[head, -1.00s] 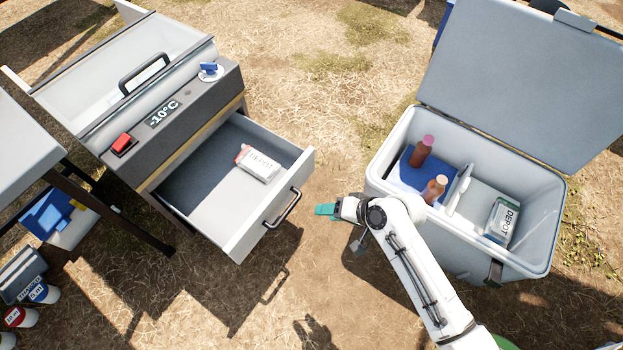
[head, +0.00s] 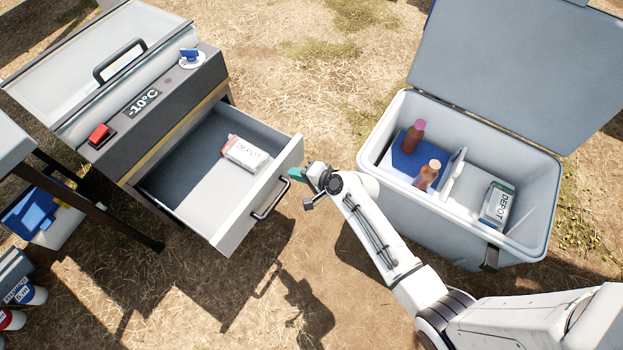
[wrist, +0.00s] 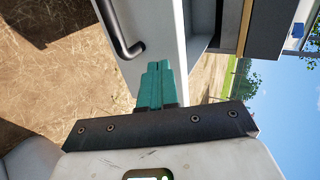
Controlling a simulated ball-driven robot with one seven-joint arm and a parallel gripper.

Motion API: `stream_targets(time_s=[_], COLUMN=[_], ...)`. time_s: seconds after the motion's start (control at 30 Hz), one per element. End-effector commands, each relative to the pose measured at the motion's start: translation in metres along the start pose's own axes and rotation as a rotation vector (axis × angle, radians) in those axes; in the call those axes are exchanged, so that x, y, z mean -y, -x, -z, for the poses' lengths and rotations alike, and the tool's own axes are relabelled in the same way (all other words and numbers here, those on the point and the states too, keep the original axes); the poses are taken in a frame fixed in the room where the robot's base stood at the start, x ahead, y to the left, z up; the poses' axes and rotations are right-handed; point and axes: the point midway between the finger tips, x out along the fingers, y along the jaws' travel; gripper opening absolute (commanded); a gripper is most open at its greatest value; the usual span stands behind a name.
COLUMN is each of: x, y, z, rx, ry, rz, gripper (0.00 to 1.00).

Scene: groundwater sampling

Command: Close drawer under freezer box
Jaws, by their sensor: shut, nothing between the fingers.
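The freezer box (head: 150,110) stands at the left in the head view, with a -10°C display on its front. The drawer (head: 240,235) under it is pulled out and holds a white and red carton marked DEPOT (head: 246,154). The drawer has a dark bar handle (head: 271,200), which also shows in the wrist view (wrist: 118,32). My gripper (head: 296,174) has teal fingers, shut and empty. It is at the right end of the drawer front, beside the handle. In the wrist view the fingers (wrist: 156,82) point at the drawer front; I cannot tell whether they touch it.
An open cooler (head: 465,255) with two bottles (head: 413,137) and a DEPOT carton (head: 497,204) stands right of my arm. A table (head: 15,150) and containers (head: 20,285) are at the left. Dry ground before the drawer is clear.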

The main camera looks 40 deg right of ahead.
Motion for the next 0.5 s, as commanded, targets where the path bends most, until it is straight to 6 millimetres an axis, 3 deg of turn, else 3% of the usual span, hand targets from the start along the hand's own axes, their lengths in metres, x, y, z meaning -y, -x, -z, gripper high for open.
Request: stream_targets(time_s=[0.2, 0.5], x=[0.014, 0.018], y=[-0.021, -0.025], z=[0.0, 0.0], rx=[-0.001, -0.001], ry=[0.002, 0.002], rz=[0.002, 0.001], gripper=[0.0, 0.0])
